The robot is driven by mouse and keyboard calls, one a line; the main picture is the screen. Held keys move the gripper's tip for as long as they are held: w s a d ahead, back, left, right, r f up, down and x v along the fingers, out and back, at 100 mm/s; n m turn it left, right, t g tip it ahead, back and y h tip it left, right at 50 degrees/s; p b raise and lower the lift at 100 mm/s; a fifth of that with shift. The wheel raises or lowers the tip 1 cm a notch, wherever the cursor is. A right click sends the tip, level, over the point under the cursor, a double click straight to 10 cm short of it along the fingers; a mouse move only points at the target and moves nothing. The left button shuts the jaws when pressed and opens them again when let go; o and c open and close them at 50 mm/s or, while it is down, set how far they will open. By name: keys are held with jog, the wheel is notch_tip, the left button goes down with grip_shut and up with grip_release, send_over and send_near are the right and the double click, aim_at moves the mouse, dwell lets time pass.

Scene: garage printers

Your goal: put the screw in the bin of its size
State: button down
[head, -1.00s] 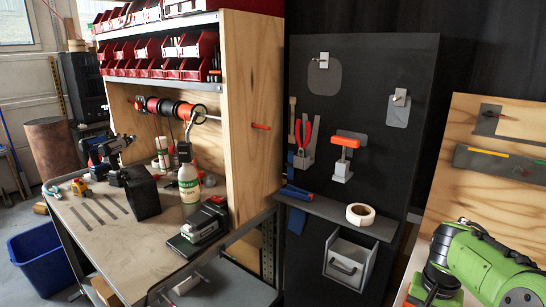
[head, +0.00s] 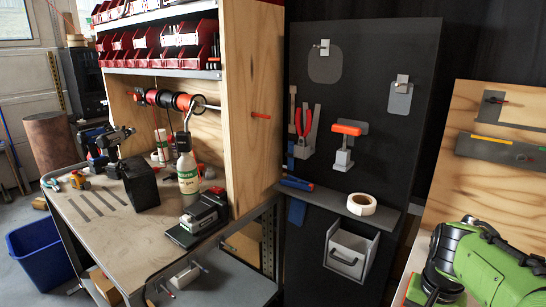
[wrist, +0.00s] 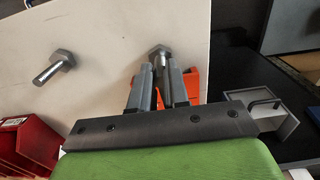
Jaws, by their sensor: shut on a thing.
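In the wrist view, my gripper (wrist: 160,82) is shut on a grey hex-head screw (wrist: 160,56), whose head sticks out past the fingertips. The fingers hide much of its shank. A second grey hex-head screw (wrist: 54,67) is on the pale surface to the left, apart from the gripper. A red bin (wrist: 27,145) is at the lower left and an orange object (wrist: 192,82) is partly hidden behind the right finger. In the head view, my gripper is out of frame. Several red bins (head: 185,42) stand on the shelf; no size labels are readable.
A grey box with a dark handle (wrist: 262,108) is right of my gripper in the wrist view. In the head view, the workbench (head: 95,235) holds bottles and tools. A black panel (head: 300,230) carries tape (head: 361,205) and hanging tools. A blue tub (head: 40,250) is on the floor.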

jog(key=shift+r, duration=0.15)
notch_tip(320, 180, up, 5)
jog(key=p, duration=0.5)
jog(key=shift+d, duration=0.1)
